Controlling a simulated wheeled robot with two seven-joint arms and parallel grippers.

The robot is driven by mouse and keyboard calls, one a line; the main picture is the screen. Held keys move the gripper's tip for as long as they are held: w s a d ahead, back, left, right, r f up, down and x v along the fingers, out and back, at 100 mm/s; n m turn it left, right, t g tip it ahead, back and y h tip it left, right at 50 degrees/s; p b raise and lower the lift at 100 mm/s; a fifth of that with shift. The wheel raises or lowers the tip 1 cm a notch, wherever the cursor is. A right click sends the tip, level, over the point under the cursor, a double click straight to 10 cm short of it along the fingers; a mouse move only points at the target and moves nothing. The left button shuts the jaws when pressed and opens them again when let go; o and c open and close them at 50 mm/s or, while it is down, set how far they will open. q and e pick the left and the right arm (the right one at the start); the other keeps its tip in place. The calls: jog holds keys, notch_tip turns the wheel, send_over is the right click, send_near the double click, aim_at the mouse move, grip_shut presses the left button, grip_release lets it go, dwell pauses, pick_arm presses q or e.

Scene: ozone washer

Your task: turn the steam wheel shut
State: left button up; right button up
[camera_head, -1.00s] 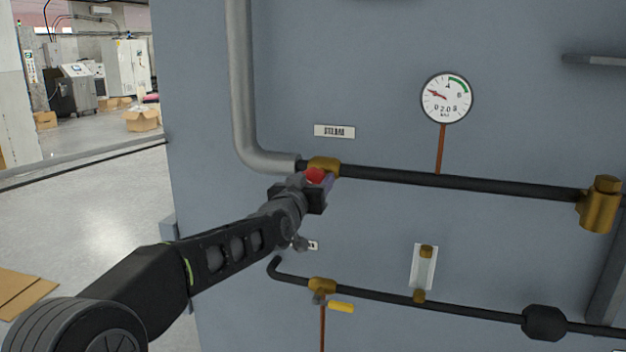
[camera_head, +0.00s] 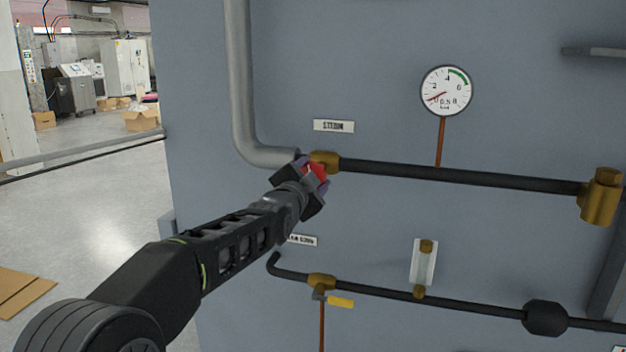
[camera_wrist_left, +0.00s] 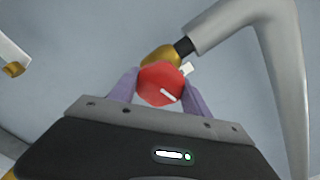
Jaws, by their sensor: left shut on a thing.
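The red steam wheel (camera_head: 317,170) sits on a brass valve (camera_head: 324,157) on the upper dark pipe, below a label plate reading STEAM (camera_head: 334,126). My left gripper (camera_head: 314,178) is shut on the wheel and hides part of it. In the left wrist view the red wheel (camera_wrist_left: 160,84) with a white mark lies between the two purple fingers of the left gripper (camera_wrist_left: 160,96). The pressure gauge (camera_head: 446,91) above the pipe has its red needle low on the left of the dial. My right gripper is not in view.
A lower pipe carries a brass valve with a yellow lever (camera_head: 341,302), a sight glass (camera_head: 424,262) and a black fitting (camera_head: 545,317). A grey pipe (camera_head: 241,90) bends down beside the wheel. Open floor (camera_head: 90,230) lies at left.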

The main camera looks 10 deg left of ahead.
pick_arm(q)
jog(key=shift+f+m+b, duration=0.2)
jog(key=shift+m+b, duration=0.45)
jog(key=shift+m, duration=0.65)
jog(key=o, duration=1.4)
jog(key=shift+r, duration=0.1)
